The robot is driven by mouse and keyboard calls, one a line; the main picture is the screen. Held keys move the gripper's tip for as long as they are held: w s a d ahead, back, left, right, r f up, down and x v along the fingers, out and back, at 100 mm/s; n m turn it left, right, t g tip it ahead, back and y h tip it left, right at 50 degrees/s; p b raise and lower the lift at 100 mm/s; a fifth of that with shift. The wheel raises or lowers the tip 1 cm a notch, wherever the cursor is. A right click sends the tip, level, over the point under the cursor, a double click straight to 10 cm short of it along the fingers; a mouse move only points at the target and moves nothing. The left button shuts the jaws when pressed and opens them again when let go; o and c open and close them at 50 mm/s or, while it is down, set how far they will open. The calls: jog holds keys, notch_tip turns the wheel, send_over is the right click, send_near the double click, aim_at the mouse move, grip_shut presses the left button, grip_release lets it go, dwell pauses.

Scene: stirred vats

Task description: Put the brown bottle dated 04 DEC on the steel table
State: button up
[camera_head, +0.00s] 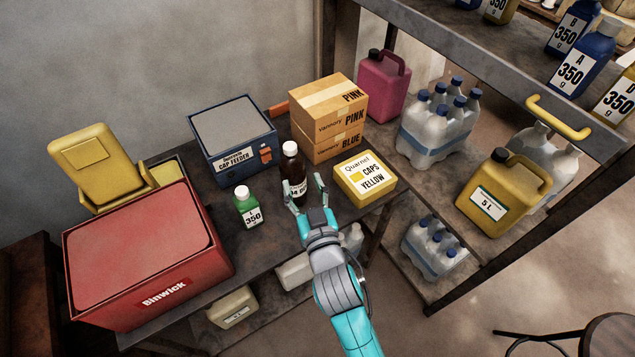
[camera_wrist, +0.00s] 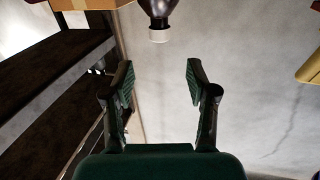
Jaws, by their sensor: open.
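A brown bottle (camera_head: 291,163) with a white cap stands upright on the dark table, at the edge of the cardboard boxes. Its label is partly covered by my gripper; only a few characters show, and I cannot read the full date. My gripper (camera_head: 305,193) is open, its two fingers spread just in front of the bottle. In the wrist view, the bottle (camera_wrist: 159,10) appears upside down beyond the gap between the fingers of my gripper (camera_wrist: 158,82), with nothing between them. I cannot tell which surface is the steel table.
A green bottle (camera_head: 248,210) stands left of my gripper. A yellow caps box (camera_head: 365,177) is close on the right, stacked cartons (camera_head: 329,118) behind. A blue cap feeder (camera_head: 231,138) and red Binwick box (camera_head: 145,250) stand left. A shelf with jugs (camera_head: 505,193) is at right.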

jog(key=shift+s, duration=0.1)
jog(key=s+d+f+m+g+h, duration=0.1)
jog(key=s+d+f, duration=0.4)
jog(key=s+d, duration=0.25)
jog(key=s+d+f+h, duration=0.1)
jog(key=s+d+f, duration=0.4)
jog(key=s+d, duration=0.3)
jog(key=s+d+r+m+h, duration=0.1)
jog(key=s+d+r+h, duration=0.1)
jog(key=s, duration=0.9)
jog(key=s+d+r+m+g+h, duration=0.1)
jog(key=s+d, duration=0.4)
jog(key=s, duration=0.7)
jog(key=shift+d+r+m+h, duration=0.2)
jog(key=shift+r+m+h, duration=0.2)
jog(key=shift+r, duration=0.3)
jog(key=o, duration=0.8)
